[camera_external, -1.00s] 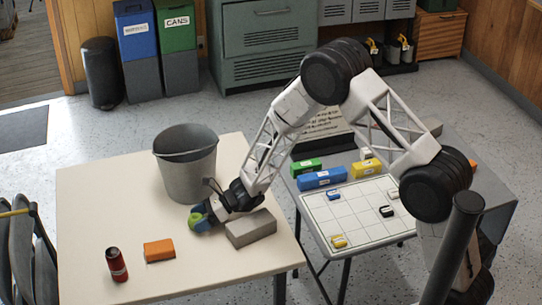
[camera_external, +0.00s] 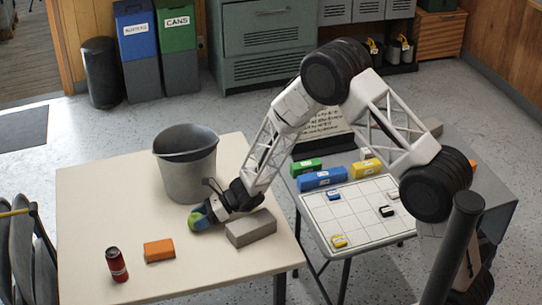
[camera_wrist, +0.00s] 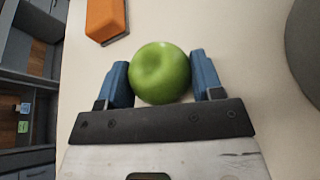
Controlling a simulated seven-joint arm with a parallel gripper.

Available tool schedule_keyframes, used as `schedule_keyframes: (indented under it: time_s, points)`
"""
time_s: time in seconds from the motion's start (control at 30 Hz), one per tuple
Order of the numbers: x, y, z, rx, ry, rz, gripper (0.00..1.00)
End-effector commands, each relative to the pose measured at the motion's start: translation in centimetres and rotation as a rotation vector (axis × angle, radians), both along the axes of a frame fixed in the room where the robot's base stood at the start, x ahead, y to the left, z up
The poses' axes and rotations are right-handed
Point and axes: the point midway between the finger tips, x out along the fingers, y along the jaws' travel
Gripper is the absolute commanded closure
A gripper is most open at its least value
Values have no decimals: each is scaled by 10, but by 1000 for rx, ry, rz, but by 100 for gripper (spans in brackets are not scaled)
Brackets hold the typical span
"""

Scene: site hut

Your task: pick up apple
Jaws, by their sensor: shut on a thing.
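The green apple (camera_wrist: 160,72) sits between the two blue fingers of my gripper (camera_wrist: 160,80) in the wrist view, with a finger against each side. In the external view the apple (camera_external: 195,220) shows partly at the tip of my gripper (camera_external: 202,216), low over the cream table (camera_external: 90,210). The fingers hide part of it there. I cannot tell whether the apple still touches the table.
A grey bucket (camera_external: 185,175) stands behind my gripper, and a grey block (camera_external: 251,230) lies close on its right. An orange block (camera_external: 158,250) and a red can (camera_external: 117,265) are at the front left. The table's left side is clear.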

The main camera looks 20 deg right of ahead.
Motion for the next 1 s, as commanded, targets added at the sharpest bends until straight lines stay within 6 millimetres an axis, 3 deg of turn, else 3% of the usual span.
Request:
schedule_keyframes:
  time_s: [0.27, 0.47, 1.0]
  points:
    - [0, 0, 5, 1, -1, 0, 67]
    - [0, 0, 19, 1, -2, 0, 67]
    - [0, 0, 88, 1, -1, 0, 67]
